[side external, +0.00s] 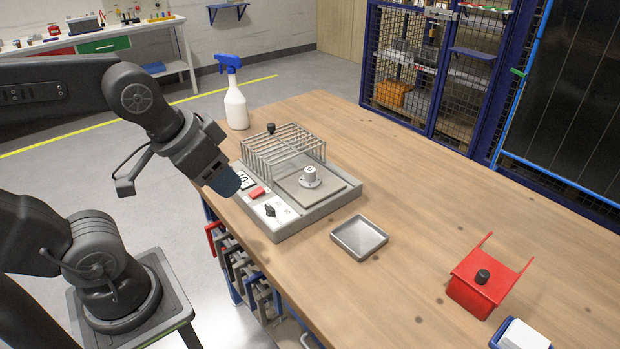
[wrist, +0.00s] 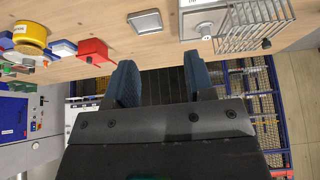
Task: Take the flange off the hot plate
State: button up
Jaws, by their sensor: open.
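The grey metal flange (side external: 311,179), a round disc with a raised hub, sits upright on the flat plate of the hot plate (side external: 340,196). The wire cage guard (side external: 283,148) stands beside it over the back left of the unit, with a black knob on top. In the side view the flange looks uncovered. My gripper (side external: 228,183) is left of the unit, apart from the flange. In the wrist view my gripper (wrist: 162,82) has its blue fingers wide apart with nothing between them. The hot plate (wrist: 205,22) and cage (wrist: 255,27) are at the top there.
A red switch (side external: 257,193) and black dial (side external: 270,210) are on the unit's front. An empty grey tray (side external: 359,238) lies right of it. A red stand (side external: 486,283) is further right, and a spray bottle (side external: 236,105) stands behind. The table between is clear.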

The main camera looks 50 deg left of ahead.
jog(key=shift+o, duration=0.3)
jog(key=shift+o, duration=0.6)
jog(key=n+g, duration=0.6)
jog(key=n, duration=1.3)
send_over(310, 169)
jog(key=a, duration=0.1)
notch_tip(310, 169, down, 4)
jog(key=f, duration=0.1)
notch_tip(310, 169, down, 8)
jog(key=shift+r, duration=0.1)
jog(key=shift+d+f, duration=0.2)
jog(key=shift+f, duration=0.7)
jog(key=shift+d+f, duration=0.15)
jog(key=shift+f, duration=0.7)
jog(key=shift+d+f, duration=0.2)
jog(key=shift+f, duration=0.7)
jog(key=shift+c, duration=0.2)
